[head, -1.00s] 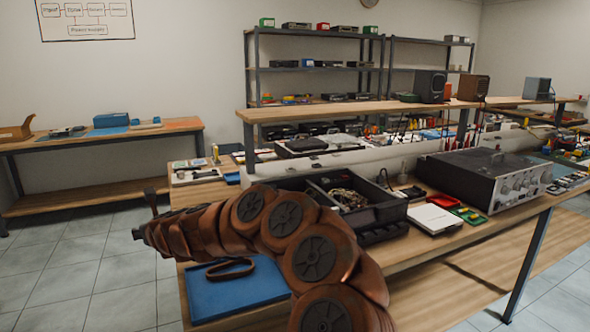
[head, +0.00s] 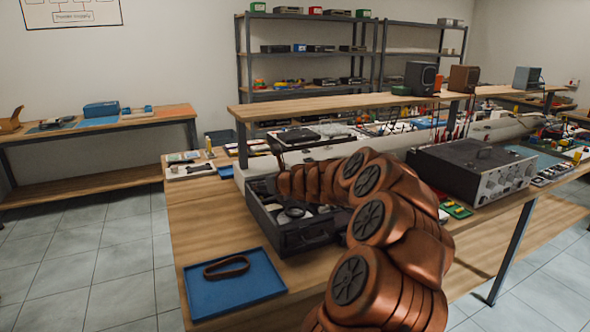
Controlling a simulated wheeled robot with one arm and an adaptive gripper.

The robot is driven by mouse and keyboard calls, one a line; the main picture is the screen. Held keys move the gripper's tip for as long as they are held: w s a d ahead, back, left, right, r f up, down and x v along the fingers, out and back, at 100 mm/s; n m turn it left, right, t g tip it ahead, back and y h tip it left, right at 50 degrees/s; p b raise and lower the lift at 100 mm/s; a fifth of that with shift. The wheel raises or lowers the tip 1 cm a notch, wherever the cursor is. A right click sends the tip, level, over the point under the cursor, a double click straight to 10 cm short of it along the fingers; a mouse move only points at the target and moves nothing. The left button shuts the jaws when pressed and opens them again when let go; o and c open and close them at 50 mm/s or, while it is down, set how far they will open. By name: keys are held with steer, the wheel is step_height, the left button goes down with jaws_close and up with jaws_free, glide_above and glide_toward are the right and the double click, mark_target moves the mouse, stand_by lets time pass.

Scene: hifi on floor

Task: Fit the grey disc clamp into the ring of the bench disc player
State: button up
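My copper-coloured arm curves up from the lower right, and its far end is over the open black case (head: 318,236) on the bench. My gripper (head: 272,190) is around the left rear of that case, small and dark against it. I cannot see whether its fingers are apart or hold anything. A greyish round part (head: 294,212) shows among the dark items inside the case. I cannot tell whether it is the disc clamp or part of the player. No player ring can be made out clearly, and my arm hides the case's right side.
A blue tray (head: 260,283) with a brown loop (head: 226,267) lies at the bench's front left. A black and silver instrument (head: 470,165) stands at right. A raised wooden shelf (head: 330,102) runs behind. Bare bench wood (head: 200,215) lies left of the case.

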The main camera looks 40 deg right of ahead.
steer(key=s+d+r+p, duration=0.1)
steer(key=s+d+r, duration=0.2)
steer(key=s+d, duration=0.35)
steer(key=f+b, duration=0.6)
steer(key=b, duration=0.1)
steer(key=f+b, duration=0.3)
steer(key=shift+w+d+f+b, duration=0.15)
steer(key=shift+w+d+b, duration=0.05)
steer(key=shift+d+b, duration=0.2)
stand_by(0.7)
steer(key=shift+s+p, duration=0.1)
steer(key=shift+p, duration=0.4)
stand_by(0.8)
steer(key=shift+f, duration=0.65)
stand_by(0.9)
steer(key=o, duration=1.1)
steer(key=shift+s, duration=0.1)
steer(key=v, duration=1.2)
steer(key=shift+a+f, duration=0.1)
steer(key=shift+a, duration=0.1)
